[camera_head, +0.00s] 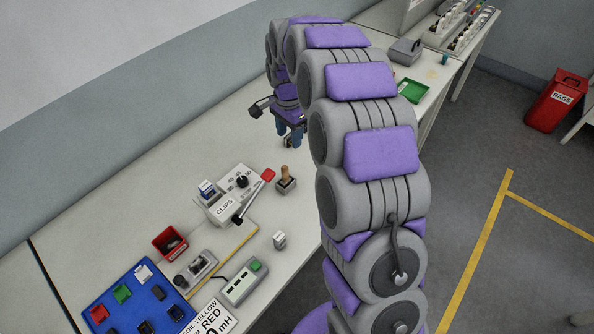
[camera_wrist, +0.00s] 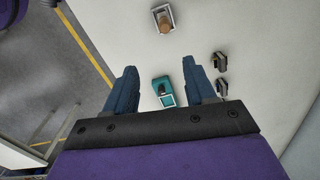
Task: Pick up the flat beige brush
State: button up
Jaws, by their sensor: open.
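My gripper (camera_head: 291,137) is open and empty above the white bench in the head view. In the wrist view its two blue fingers (camera_wrist: 160,68) are spread and point down at the bench. A teal item (camera_wrist: 163,92) with a pale square face and a dark part lies below, between the fingers as seen, apart from them. I cannot make out a flat beige brush for sure. A brown wooden handle (camera_head: 285,173) stands upright in a grey block (camera_head: 286,187); a similar brown-topped block (camera_wrist: 163,18) shows at the top of the wrist view.
Two dark clip-like parts (camera_wrist: 220,75) lie right of the teal item. A grey CLIPS device (camera_head: 222,208), red bin (camera_head: 170,242) and blue tray (camera_head: 130,305) occupy the near bench. A green tray (camera_head: 413,91) is farther off. My arm hides part of the bench.

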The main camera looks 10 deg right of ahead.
aim_at(286, 166)
jog(key=a+f+b, duration=0.1)
jog(key=f, duration=0.4)
jog(key=a+f+b, duration=0.1)
jog(key=f, duration=0.4)
jog(key=a+f+b, duration=0.1)
jog(key=f, duration=0.5)
jog(key=shift+w+a+b, duration=0.25)
jog(key=shift+a+b, duration=0.1)
jog(key=shift+b, duration=0.05)
jog(key=d, duration=0.1)
jog(key=d+f, duration=0.1)
jog(key=shift+d+f, duration=0.2)
jog(key=shift+d, duration=0.35)
jog(key=shift+c, duration=0.6)
jog(key=a, duration=0.2)
jog(key=shift+a, duration=0.3)
jog(key=c, duration=0.6)
jog(key=shift+d, duration=0.4)
jog(key=c, duration=0.3)
jog(key=shift+d, duration=0.55)
grip_shut()
jog(key=shift+a, duration=0.1)
